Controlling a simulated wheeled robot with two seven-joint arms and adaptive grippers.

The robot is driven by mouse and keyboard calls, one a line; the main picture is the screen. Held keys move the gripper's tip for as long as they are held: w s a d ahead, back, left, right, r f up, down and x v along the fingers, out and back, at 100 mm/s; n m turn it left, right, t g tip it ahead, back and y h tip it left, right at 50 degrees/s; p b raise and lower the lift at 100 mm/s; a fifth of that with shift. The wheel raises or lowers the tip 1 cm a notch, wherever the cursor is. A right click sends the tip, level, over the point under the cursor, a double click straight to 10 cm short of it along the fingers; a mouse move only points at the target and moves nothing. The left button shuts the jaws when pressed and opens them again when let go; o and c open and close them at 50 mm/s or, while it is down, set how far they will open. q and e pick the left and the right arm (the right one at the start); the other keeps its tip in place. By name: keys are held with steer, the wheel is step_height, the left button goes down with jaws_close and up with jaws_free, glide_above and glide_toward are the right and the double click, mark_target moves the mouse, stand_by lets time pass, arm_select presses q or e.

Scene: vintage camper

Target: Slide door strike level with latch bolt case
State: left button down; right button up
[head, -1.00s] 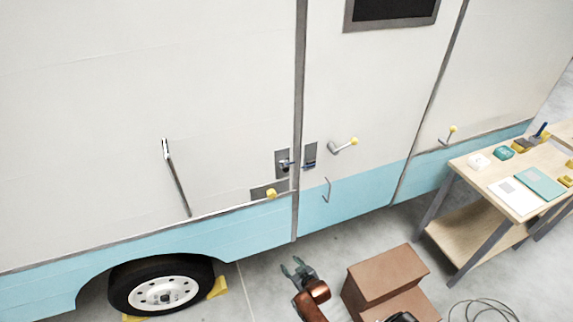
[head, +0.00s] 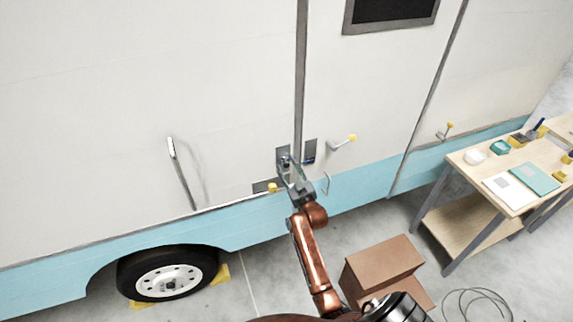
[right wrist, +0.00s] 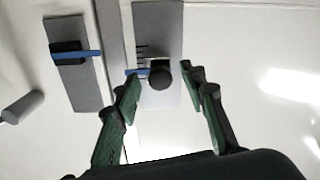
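The door strike (right wrist: 159,73) is a dark part with a round black knob and a blue line, on a grey plate left of the door seam in the head view (head: 282,155). The latch bolt case (right wrist: 69,52) is a black block with a blue line on the plate across the seam, also in the head view (head: 310,149). In the right wrist view the two blue lines sit at different heights. My right gripper (right wrist: 161,76) is open, its fingertips on either side of the knob with gaps showing; it also shows in the head view (head: 287,172). My left gripper is out of view.
A yellow knob (head: 272,188) is low left of my gripper. A brown step (head: 383,262) stands below; a workbench (head: 470,165) is at right.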

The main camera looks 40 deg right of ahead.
steer(key=shift+x, duration=1.1)
steer(key=shift+f, duration=0.1)
jaws_close()
